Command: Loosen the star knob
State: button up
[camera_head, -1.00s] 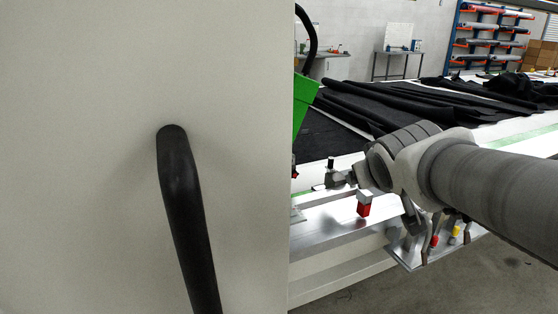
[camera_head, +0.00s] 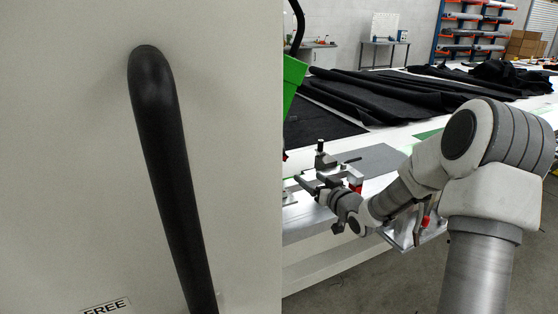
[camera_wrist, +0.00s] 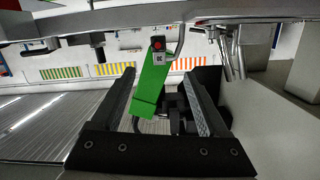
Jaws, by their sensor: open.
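I cannot make out a clear star shape in either view. In the head view, a small dark knob-like piece (camera_head: 320,147) stands on a post at the near table edge, just behind my gripper (camera_head: 316,186). My gripper is open, reaching left over the metal table edge. In the wrist view my gripper (camera_wrist: 160,82) shows two dark fingers spread apart with nothing held between them. Beyond the fingers are a green bracket (camera_wrist: 153,85) and a dark mechanism (camera_wrist: 175,118), partly hidden by the finger base. Whether the knob belongs to that mechanism is unclear.
A pale panel with a thick black handle (camera_head: 172,180) fills the left of the head view. A long table with dark fabric (camera_head: 400,100) runs behind my arm. A red part (camera_head: 355,187) sits close behind my gripper. Grey floor is open at the lower right.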

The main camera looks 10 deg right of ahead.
aim_at(285, 159)
jog(key=shift+m+t+y, duration=0.4)
jog(key=shift+m+t, duration=0.3)
jog(key=x, duration=0.6)
jog(key=f+x, duration=0.1)
jog(key=x, duration=0.4)
jog(key=f+p+x, duration=0.1)
jog(key=x, duration=0.5)
jog(key=shift+w+d+f, duration=0.15)
jog(key=shift+w+d, duration=0.15)
jog(key=shift+w, duration=0.15)
grip_shut()
